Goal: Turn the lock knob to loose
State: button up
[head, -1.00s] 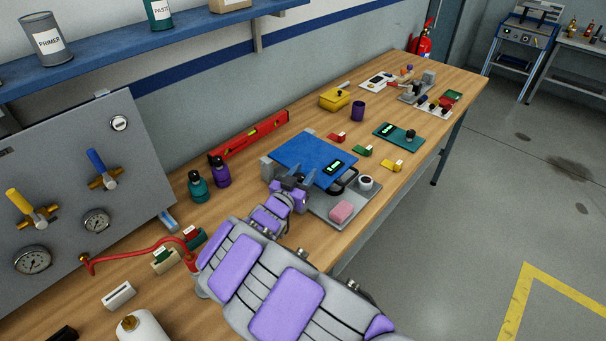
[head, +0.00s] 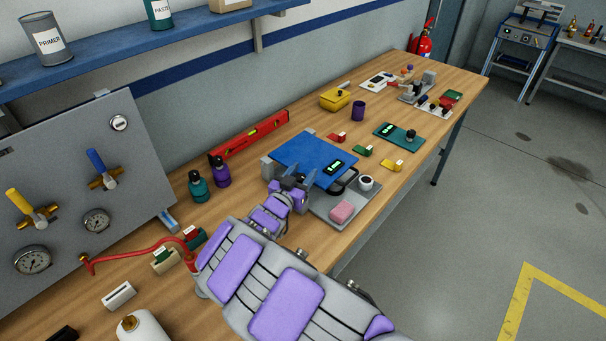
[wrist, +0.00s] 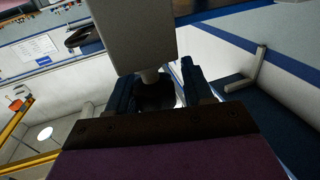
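The test rig has a blue panel (head: 300,152) with a lit display and a grey base plate (head: 324,209). My gripper (head: 294,182) is at the rig's near left side, below the panel's edge. In the wrist view, a grey block (wrist: 134,35) carries a short pale shaft (wrist: 151,77) ending in a dark knob (wrist: 155,97), apparently the lock knob. My gripper's two blue fingers (wrist: 158,88) stand apart on either side of the knob. A light gap shows by the right finger. The knob's marking is not visible, and the gripper hides it in the head view.
A pink block (head: 341,212) and a white, dark-topped cylinder (head: 366,183) sit on the base plate. Teal (head: 198,188) and purple (head: 220,173) bottles stand to the left. A red level (head: 250,136) lies behind. A gauge panel (head: 75,190) stands at the left.

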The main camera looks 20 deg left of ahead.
jog(key=shift+o, duration=0.9)
jog(key=shift+s+d, duration=0.1)
jog(key=shift+s, duration=0.25)
jog(key=s+a+p, duration=0.3)
jog(key=s, duration=1.3)
jog(key=shift+s+f, duration=0.15)
jog(key=shift+s, duration=0.05)
jog(key=shift+d, duration=0.15)
